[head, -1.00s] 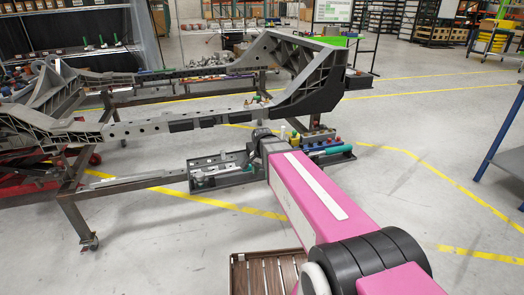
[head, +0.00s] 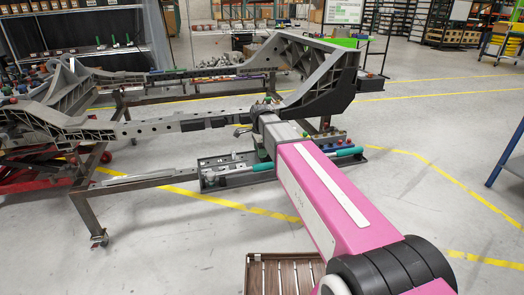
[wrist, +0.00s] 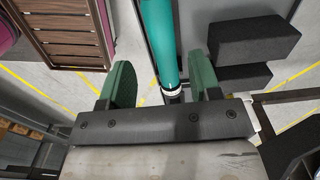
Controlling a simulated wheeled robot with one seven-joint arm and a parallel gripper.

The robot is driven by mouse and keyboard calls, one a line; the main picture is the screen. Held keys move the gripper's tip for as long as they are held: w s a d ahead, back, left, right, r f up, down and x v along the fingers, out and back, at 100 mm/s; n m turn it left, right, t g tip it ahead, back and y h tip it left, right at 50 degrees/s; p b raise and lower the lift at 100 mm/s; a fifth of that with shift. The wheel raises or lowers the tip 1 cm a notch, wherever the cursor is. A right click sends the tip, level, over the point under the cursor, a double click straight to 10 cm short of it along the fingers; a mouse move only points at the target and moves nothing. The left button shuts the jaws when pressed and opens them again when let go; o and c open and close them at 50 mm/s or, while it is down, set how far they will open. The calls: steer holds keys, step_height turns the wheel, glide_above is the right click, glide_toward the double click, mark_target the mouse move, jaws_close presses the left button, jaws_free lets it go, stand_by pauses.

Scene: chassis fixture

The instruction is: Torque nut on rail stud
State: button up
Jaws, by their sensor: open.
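The chassis rail (head: 150,127) runs across the head view as a long grey beam with holes; I cannot make out the stud or nut on it. A tool with a teal handle (head: 240,169) lies in a dark tray (head: 212,187) below the rail. My gripper (head: 262,152) is pointed down over this tray and partly hidden by my wrist. In the wrist view its two green fingers (wrist: 162,82) are open. A teal handle (wrist: 158,40) lies between them in the picture, with gaps on both sides; I cannot tell its depth.
A second teal-handled tool (head: 347,152) lies right of my arm. A brown slatted crate (head: 283,258) stands on the floor in front, also at top left in the wrist view (wrist: 65,32). A blue metal frame (head: 505,155) stands far right. The floor between is open.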

mark_target(260, 167)
steer(key=shift+f, duration=4.95)
jaws_close()
steer(key=shift+r, duration=0.2)
steer(key=shift+r, duration=3.35)
steer(key=shift+w, duration=0.1)
